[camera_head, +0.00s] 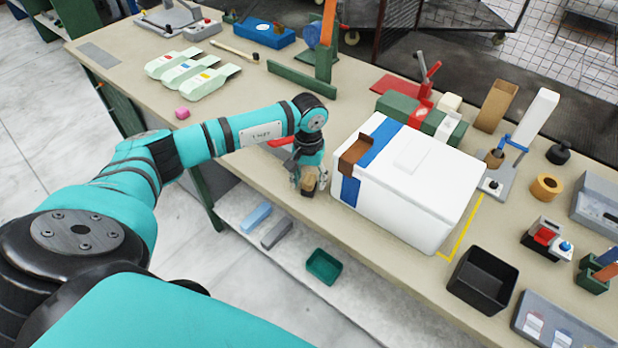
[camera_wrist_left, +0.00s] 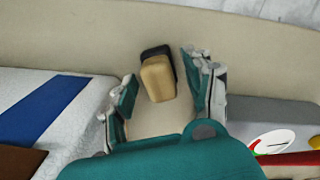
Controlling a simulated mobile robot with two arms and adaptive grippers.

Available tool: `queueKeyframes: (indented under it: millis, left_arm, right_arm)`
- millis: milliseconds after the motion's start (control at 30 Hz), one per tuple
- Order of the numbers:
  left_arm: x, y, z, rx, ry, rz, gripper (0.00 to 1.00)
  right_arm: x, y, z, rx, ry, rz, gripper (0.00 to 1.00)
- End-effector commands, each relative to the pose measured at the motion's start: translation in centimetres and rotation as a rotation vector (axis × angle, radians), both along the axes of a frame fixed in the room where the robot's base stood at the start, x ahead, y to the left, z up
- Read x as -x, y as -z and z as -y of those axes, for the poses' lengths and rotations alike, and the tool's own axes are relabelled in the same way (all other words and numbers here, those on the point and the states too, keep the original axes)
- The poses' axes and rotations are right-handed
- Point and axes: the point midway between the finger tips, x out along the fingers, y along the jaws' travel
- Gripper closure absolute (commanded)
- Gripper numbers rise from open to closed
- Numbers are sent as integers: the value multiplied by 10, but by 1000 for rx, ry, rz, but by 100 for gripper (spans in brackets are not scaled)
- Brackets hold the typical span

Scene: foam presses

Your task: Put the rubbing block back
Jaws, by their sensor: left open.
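The rubbing block, a tan block on a dark base, stands on the beige bench top. In the head view the block (camera_head: 309,184) is partly hidden by my left gripper (camera_head: 309,174), near the bench's front edge. In the left wrist view the block (camera_wrist_left: 158,79) shows beyond my palm, between the lines of the two fingers of my left gripper (camera_wrist_left: 160,70). The fingers are spread, with bare bench visible on both sides of the block. Whether they reach down beside it I cannot tell. My right gripper is not in view.
A white box with blue stripes (camera_head: 425,178) stands close right of my left gripper. A black open bin (camera_head: 482,280) is further right. A lower shelf (camera_head: 285,262) holds a green tray (camera_head: 323,266).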

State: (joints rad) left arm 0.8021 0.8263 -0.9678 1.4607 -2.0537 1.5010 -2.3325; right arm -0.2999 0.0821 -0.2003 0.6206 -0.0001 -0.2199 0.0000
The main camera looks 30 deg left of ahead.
Motion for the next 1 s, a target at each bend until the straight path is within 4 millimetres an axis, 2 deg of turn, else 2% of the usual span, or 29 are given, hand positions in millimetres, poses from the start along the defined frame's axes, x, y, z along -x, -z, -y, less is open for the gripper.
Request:
queueKeyframes:
  millis: [167,400,600,767,1000]
  left_arm:
    - [-2,-28,-1,-1,1,7,48]
    - [-2,-81,0,1,1,8,48]
    - [-1,-111,-1,0,0,4,48]
    - [0,-120,-1,0,0,1,48]
    - [0,-121,-1,0,0,0,48]
  right_arm:
    - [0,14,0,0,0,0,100]
    - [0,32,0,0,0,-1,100]
    - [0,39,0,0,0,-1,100]
    - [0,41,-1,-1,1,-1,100]
    - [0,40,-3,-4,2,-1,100]
